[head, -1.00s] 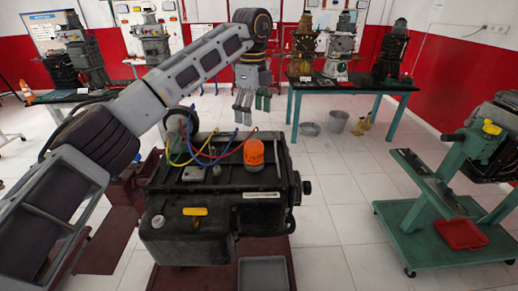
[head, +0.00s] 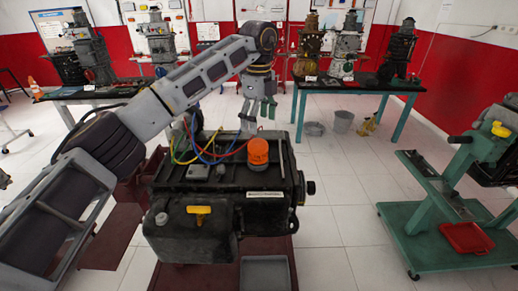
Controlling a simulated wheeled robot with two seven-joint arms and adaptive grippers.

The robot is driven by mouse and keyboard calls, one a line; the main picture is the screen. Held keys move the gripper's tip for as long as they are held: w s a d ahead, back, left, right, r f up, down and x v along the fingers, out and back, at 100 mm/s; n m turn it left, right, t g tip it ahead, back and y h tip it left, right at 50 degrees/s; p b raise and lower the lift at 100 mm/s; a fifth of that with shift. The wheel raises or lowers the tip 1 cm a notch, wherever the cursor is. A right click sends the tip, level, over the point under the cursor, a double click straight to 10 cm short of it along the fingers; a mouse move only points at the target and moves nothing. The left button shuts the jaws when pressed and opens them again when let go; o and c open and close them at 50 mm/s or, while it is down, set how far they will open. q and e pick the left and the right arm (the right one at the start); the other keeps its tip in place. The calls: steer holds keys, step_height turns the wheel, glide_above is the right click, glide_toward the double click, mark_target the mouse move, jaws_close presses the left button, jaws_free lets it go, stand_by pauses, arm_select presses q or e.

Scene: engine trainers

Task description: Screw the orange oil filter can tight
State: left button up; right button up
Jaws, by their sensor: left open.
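The orange oil filter can (head: 258,152) stands upright on top of the black engine block (head: 225,185), towards its right side. My left gripper (head: 247,128) points down just behind and slightly left of the can, with its fingers apart. It appears empty, and I see no contact with the can. The can partly hides the area behind it, so the exact gap is unclear. My right gripper is not in view.
Red, blue and yellow cables (head: 193,150) loop over the block left of the can. A grey tray (head: 266,273) lies in front of the block. A green engine stand (head: 450,220) with a red tray (head: 466,238) stands at right. Open floor lies between.

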mark_target(259, 142)
arm_select(q)
step_height(259, 142, down, 10)
steer(key=shift+r+p, duration=0.25)
steer(key=shift+p, duration=0.35)
steer(key=shift+f, duration=0.7)
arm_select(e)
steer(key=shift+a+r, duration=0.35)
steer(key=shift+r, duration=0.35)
arm_select(q)
steer(key=shift+c, duration=0.5)
steer(key=c, duration=0.9)
steer(key=shift+c, duration=0.2)
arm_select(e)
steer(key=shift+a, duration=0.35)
